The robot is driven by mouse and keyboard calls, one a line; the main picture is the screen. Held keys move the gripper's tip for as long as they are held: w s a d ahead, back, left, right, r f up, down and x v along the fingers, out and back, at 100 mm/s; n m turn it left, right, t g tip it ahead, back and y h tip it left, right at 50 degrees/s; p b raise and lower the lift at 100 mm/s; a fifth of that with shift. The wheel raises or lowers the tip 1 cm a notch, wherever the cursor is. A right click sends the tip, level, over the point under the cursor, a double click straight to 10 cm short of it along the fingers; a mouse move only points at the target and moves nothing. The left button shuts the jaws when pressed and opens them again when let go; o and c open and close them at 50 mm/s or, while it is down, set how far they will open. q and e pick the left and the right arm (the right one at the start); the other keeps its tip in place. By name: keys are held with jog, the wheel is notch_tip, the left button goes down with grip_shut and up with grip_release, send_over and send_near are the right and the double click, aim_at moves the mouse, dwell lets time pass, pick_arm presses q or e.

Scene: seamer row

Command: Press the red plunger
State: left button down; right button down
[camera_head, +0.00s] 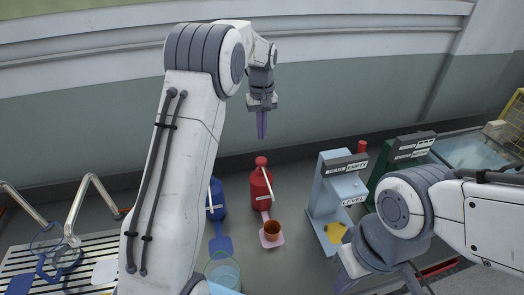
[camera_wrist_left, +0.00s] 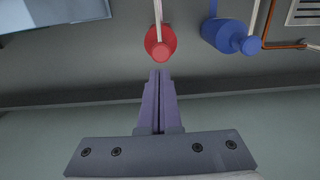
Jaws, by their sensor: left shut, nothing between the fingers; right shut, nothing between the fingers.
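A red bottle-shaped dispenser (camera_head: 261,189) stands on the counter with a rounded red knob (camera_head: 260,161) on top, which looks like the plunger. The dispenser also shows from above in the left wrist view (camera_wrist_left: 160,42). My left gripper (camera_head: 262,132) is shut and empty, pointing down above the knob with a clear gap. In the left wrist view its purple fingers (camera_wrist_left: 160,78) lie together, just below the red dispenser in the picture. An orange cup (camera_head: 272,231) sits on the pink foot in front of the dispenser. My right gripper (camera_head: 345,270) is shut at lower right, partly hidden by its arm.
A blue dispenser (camera_head: 217,198) stands to the left of the red one, partly hidden by my left arm; it shows in the wrist view (camera_wrist_left: 230,36). A light-blue machine (camera_head: 336,190) with a red-topped part (camera_head: 362,147) near it and a green machine (camera_head: 408,150) stand right. A wall is behind.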

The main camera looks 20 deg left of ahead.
aim_at(261, 160)
pick_arm(q)
notch_tip(261, 160, down, 8)
jog(key=p, duration=0.2)
jog(key=shift+f+p, duration=0.25)
jog(key=shift+p, duration=0.15)
jog(key=shift+f, duration=0.1)
notch_tip(261, 160, down, 2)
jog(key=shift+f+b, duration=0.25)
jog(key=shift+b, duration=0.7)
jog(key=shift+s, duration=0.1)
